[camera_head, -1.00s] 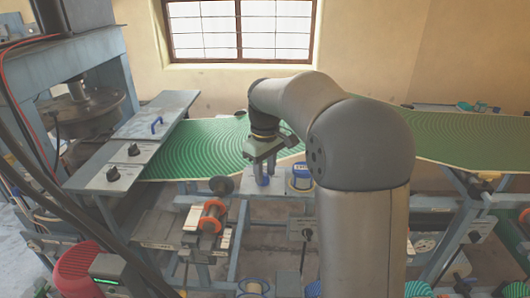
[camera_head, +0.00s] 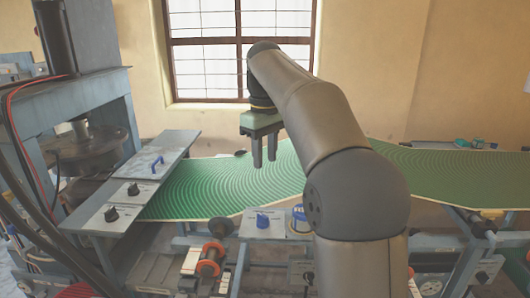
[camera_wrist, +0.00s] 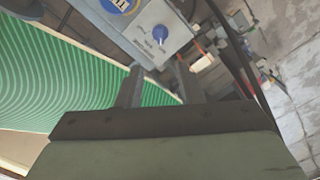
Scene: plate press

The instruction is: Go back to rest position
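My gripper (camera_head: 264,160) hangs pointing down in the head view, raised above the green patterned belt (camera_head: 200,188). Its two fingers stand a little apart with nothing visible between them. In the wrist view the two fingers (camera_wrist: 160,92) also show apart and empty. A small grey panel with a blue knob (camera_head: 263,220) lies below and in front of my gripper, not touched by it. The knob also shows in the wrist view (camera_wrist: 160,33), beyond the fingertips.
The plate press (camera_head: 90,150) stands at the left, with a grey panel (camera_head: 150,152) bearing a blue handle and black knobs. An orange-ended roller (camera_head: 211,260) sits below the belt. A window (camera_head: 240,50) is behind. The air around my gripper is clear.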

